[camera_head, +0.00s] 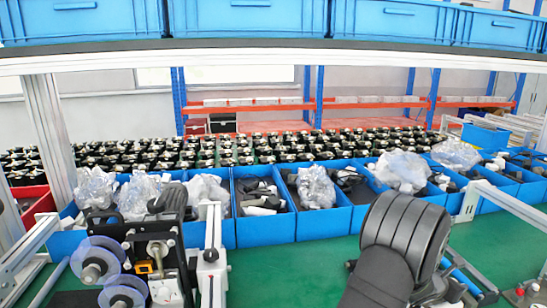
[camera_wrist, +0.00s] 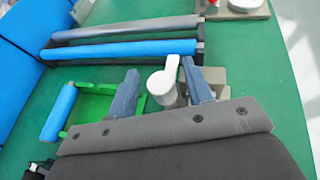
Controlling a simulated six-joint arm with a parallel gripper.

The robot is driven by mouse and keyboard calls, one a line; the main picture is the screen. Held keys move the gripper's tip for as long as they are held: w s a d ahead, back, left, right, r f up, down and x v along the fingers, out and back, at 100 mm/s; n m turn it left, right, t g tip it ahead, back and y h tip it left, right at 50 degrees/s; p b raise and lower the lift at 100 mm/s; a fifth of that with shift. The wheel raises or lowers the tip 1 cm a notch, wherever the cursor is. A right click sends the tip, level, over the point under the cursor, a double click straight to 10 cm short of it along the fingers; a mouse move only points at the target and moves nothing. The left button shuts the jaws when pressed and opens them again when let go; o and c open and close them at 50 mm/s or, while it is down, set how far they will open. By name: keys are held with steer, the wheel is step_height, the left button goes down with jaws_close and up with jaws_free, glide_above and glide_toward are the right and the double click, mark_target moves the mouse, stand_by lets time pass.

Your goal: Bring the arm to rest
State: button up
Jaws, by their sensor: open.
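My gripper (camera_wrist: 159,68) is open in the wrist view, its two grey-blue fingers apart and pointing toward the green table top (camera_wrist: 235,45). A white piece with a rounded end (camera_wrist: 165,82) shows between the fingers; I cannot tell its distance from them. In the head view my dark arm (camera_head: 400,240) stands at the lower right, over the green table, and its gripper is hidden there.
A green frame with a blue roller (camera_wrist: 58,112) and long blue and grey rollers (camera_wrist: 120,47) lie near the gripper. Blue bins (camera_head: 265,230) with bagged parts line the table's back. A reel machine (camera_head: 135,265) stands at left. Green table between is clear.

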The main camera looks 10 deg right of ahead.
steer(key=v, duration=1.7)
steer(key=shift+r, duration=0.1)
steer(key=x, duration=1.7)
steer(key=shift+w+m+g, duration=0.1)
steer(key=shift+m+g, duration=0.5)
steer(key=shift+g, duration=0.1)
steer(key=shift+m+g+h, duration=0.3)
steer(key=shift+m+g, duration=0.4)
steer(key=shift+g, duration=0.2)
steer(key=shift+m+g, duration=0.9)
steer(key=shift+g, duration=0.2)
steer(key=v, duration=1.3)
